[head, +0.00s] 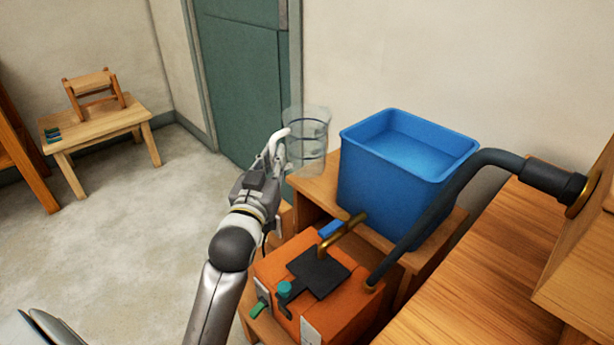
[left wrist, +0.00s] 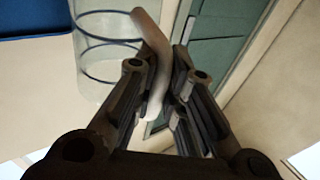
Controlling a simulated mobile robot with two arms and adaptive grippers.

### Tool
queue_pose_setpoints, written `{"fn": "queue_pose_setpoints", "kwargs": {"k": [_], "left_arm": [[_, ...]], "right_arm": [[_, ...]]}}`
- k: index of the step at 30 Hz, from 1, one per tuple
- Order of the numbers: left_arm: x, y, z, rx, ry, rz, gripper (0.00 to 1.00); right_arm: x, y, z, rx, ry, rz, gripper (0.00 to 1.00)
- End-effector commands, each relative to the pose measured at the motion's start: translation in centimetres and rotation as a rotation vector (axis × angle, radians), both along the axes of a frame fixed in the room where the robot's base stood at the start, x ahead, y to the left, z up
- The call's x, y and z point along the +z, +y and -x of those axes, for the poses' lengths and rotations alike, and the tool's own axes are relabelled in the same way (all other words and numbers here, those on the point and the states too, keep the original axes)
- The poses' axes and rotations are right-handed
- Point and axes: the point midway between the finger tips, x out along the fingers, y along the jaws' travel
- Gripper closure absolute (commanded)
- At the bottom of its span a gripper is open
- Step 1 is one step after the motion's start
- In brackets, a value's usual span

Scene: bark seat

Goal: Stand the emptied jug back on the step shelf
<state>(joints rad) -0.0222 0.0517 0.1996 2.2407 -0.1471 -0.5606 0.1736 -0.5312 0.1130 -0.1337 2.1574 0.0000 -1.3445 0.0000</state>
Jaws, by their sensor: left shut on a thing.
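The jug (head: 312,152) is clear with dark ring lines and a pale handle, and looks empty. My left gripper (head: 272,158) is shut on the handle, left of the jug's body. In the left wrist view the jug (left wrist: 100,50) is at the upper left, with its handle (left wrist: 154,60) between the fingers. The jug looks upright. The wooden step shelf (head: 306,195) has its upper step just below the jug in the picture; I cannot tell whether they touch. My right gripper is not in view.
A blue tub (head: 385,195) fills most of the upper step. An orange box (head: 330,300) with a black plate stands on the lower step. A dark bent pipe (head: 425,215) arches in front of the tub. A small table (head: 105,125) stands far left; the floor between is clear.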

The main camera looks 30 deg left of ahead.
Motion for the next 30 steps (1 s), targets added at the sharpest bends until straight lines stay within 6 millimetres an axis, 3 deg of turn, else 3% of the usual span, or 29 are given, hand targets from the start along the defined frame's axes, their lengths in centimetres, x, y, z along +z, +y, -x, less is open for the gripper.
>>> {"fn": "queue_pose_setpoints", "kwargs": {"k": [9,13,18,26,30], "left_arm": [[-3.0,1.3,-6.4,-0.001,-0.002,-0.001,1.0],[-5.6,1.7,-8.2,0.0,0.001,0.0,1.0],[-7.6,2.1,-10.0,0.0,-0.001,0.0,1.0],[-9.1,2.4,-11.3,-0.001,-0.001,0.0,1.0],[-10.4,2.3,-11.1,-0.001,0.0,0.0,1.0]], "right_arm": [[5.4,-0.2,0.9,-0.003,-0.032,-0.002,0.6],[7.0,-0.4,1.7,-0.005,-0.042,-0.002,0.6],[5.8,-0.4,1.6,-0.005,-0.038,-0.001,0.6],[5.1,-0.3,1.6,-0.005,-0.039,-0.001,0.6],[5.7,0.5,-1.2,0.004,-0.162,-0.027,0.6]]}}
